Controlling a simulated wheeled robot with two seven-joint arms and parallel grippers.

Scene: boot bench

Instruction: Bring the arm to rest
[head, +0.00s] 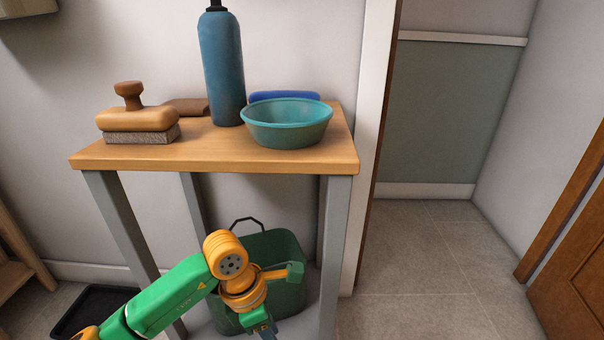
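My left arm comes in from the lower left, and its wrist is in front of the bench, below the top. My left gripper (266,329) points down at the bottom edge, in front of a green bucket (285,255). Its fingertips are cut off or too small to make out, so I cannot tell whether it is open or shut. My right gripper is out of view.
The wooden bench (225,158) holds a wooden-handled brush (138,118), a blue bottle (222,65), a teal bowl (288,125), a brown block (187,107) and a blue object (284,96). A black tray (92,310) lies at left. Floor at right is clear.

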